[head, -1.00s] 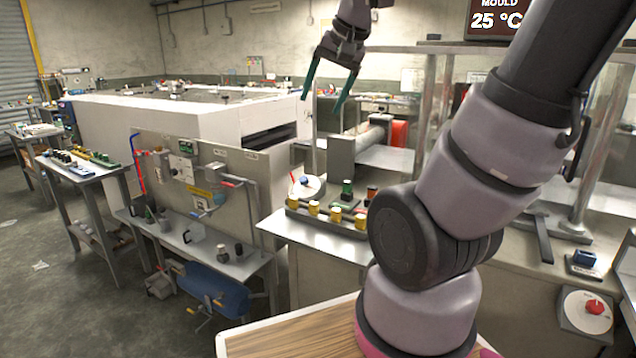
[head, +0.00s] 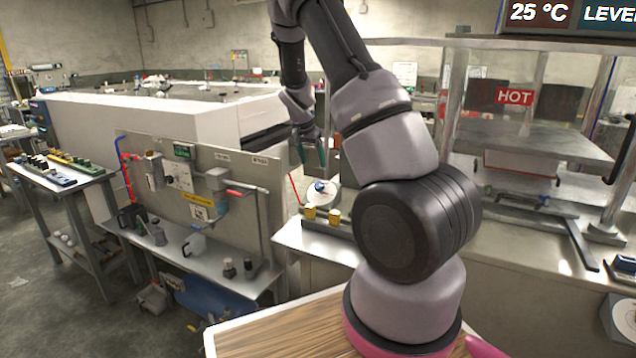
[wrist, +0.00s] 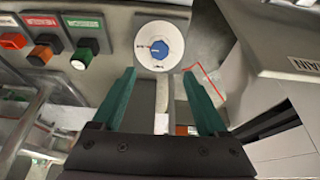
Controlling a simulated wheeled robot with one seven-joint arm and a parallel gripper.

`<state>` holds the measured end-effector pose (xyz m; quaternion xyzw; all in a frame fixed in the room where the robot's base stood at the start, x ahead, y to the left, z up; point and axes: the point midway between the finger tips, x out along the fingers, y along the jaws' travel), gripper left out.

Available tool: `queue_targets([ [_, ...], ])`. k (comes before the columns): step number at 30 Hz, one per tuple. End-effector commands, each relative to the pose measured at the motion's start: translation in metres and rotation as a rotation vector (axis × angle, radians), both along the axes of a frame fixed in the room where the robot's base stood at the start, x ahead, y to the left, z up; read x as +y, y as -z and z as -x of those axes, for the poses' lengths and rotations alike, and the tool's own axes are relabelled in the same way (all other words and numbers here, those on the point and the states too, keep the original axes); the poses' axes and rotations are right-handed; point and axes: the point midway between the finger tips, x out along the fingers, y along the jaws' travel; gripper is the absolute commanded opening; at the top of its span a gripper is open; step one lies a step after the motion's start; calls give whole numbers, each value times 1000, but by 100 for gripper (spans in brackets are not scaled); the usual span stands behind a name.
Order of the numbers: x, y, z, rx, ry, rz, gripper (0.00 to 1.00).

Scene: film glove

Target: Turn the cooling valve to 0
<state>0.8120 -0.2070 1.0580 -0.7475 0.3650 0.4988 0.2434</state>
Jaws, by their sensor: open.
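A round white dial with a blue knob (wrist: 161,50) is at the top centre of the wrist view, ahead of my fingertips. What looks like the same blue knob (head: 319,187) and its white dial (head: 330,197) show in the head view, at the back of the bench beside my arm. I take this for the cooling valve, but its markings are too small to read. My gripper (head: 311,157) has green fingers, spread open and empty, above the dial. In the wrist view the open fingers (wrist: 159,78) lie either side of the knob's line, apart from it.
A press marked HOT (head: 514,97) is at the right. A thin red line (wrist: 207,82) lies right of the dial.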

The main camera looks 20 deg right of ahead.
Motion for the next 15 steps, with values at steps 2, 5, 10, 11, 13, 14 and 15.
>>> queue_targets([
  [2,-4,9,-2,2,2,1,76],
  [5,-9,24,-5,4,3,0,76],
  [10,-18,55,-13,3,1,0,76],
  [11,-20,61,-14,4,1,-1,76],
  [13,-24,71,-17,3,2,0,76],
  [14,-25,76,-18,4,2,-1,76],
  [15,-26,81,-19,2,2,-1,76],
])
